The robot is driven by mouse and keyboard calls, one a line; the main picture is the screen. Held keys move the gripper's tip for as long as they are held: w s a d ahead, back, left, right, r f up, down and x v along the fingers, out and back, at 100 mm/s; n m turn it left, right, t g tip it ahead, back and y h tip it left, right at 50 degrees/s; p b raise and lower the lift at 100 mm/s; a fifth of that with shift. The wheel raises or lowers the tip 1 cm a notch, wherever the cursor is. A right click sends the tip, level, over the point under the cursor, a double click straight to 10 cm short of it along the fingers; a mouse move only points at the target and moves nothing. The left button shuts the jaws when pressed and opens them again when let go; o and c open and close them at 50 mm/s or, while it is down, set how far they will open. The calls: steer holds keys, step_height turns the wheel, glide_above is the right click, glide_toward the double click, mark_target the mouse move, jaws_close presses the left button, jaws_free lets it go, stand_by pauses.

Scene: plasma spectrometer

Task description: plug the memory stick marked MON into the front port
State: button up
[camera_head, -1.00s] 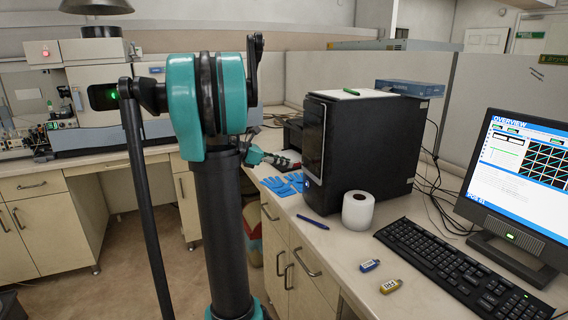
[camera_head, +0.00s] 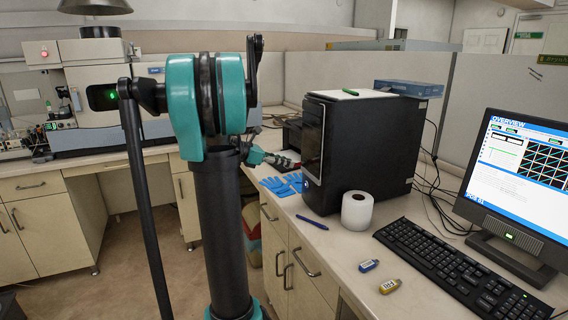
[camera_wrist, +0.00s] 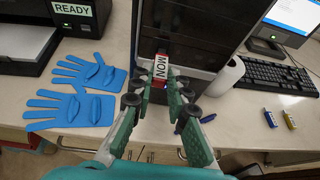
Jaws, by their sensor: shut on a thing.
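My gripper (camera_wrist: 161,82) is shut on the memory stick marked MON (camera_wrist: 161,66), which has a white label and a red far end. The stick points at the front face of the black computer tower (camera_wrist: 203,30). In the head view my gripper (camera_head: 284,161) is small, at the front side of the tower (camera_head: 372,150). The stick's tip is at or very near the front panel. I cannot tell whether it touches or enters the front port, which the stick hides.
Blue gloves (camera_wrist: 72,108) lie left of the tower, by a black printer (camera_wrist: 40,30) labelled READY. A paper roll (camera_head: 357,211), a pen (camera_head: 312,222), a blue stick (camera_head: 369,265), a yellow stick (camera_head: 389,286) and a keyboard (camera_head: 445,265) occupy the desk.

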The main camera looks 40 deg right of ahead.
steer(key=shift+s+d, duration=0.2)
steer(key=shift+d, duration=0.35)
stand_by(0.4)
steer(key=o, duration=0.9)
steer(key=v, duration=1.2)
steer(key=s+a+f+m+t+y, duration=0.2)
steer(key=a+f+m+y, duration=0.1)
steer(key=a+f, duration=0.4)
steer(key=s+a+f+m+t+y, duration=0.2)
steer(key=a+f+m+y, duration=0.1)
steer(key=a+f, duration=0.5)
steer(key=s+a+f+m+t+y, duration=0.2)
steer(key=s+a+f+m+t, duration=0.1)
steer(key=a+f, duration=0.5)
steer(key=shift+s+a+f+y, duration=0.15)
steer(key=shift+a+y, duration=0.25)
steer(key=shift+a, duration=0.95)
steer(key=s+a+f+m+y, duration=0.1)
steer(key=a, duration=0.2)
steer(key=s+a+f+m+t+y, duration=0.1)
steer(key=s+a+f+m, duration=0.1)
steer(key=a, duration=0.2)
steer(key=s+a+f+m+y, duration=0.2)
steer(key=a, duration=0.1)
steer(key=shift+a+f+t, duration=0.25)
steer(key=shift+a+t, duration=0.05)
steer(key=shift+t, duration=0.1)
steer(key=shift+c, duration=0.4)
